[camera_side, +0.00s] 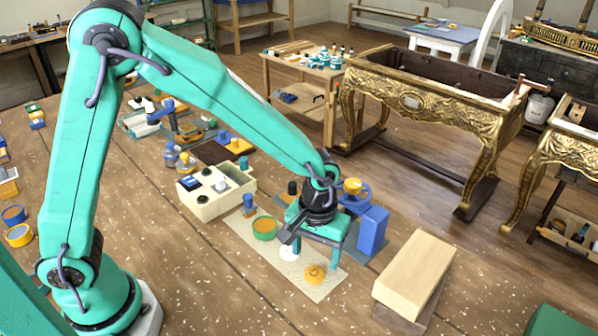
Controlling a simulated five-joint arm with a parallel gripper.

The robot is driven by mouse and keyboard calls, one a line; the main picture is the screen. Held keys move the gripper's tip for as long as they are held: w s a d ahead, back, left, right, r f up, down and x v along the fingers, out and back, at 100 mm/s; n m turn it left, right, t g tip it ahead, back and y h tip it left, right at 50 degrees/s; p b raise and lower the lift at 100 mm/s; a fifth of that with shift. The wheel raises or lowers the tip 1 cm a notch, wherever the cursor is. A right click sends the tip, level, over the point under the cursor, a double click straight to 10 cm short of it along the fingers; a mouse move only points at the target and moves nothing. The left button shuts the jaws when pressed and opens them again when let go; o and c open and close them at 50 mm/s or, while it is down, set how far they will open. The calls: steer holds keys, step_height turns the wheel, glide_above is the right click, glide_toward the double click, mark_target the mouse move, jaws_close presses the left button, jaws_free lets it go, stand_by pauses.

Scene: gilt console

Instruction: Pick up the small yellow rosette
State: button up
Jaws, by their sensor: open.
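The small yellow rosette (314,273) lies flat near the front right end of a pale textured mat (316,292) on the worktable. My gripper (316,252) is above the mat with its teal fingers pointing down and spread apart. It appears just behind and above the rosette in this view. Nothing shows between the fingers, and I cannot tell their exact height above the mat. The rosette is fully visible.
A green-rimmed orange pot (263,229) and a white round piece (289,254) are left of my gripper. A blue block (373,230) stands close on the right, with a pale wooden block (415,268) beyond. A cream box (215,194) is behind left.

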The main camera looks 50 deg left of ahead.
mark_target(315, 271)
steer(key=shift+f, duration=2.6)
steer(key=shift+c, duration=0.5)
steer(key=c, duration=1)
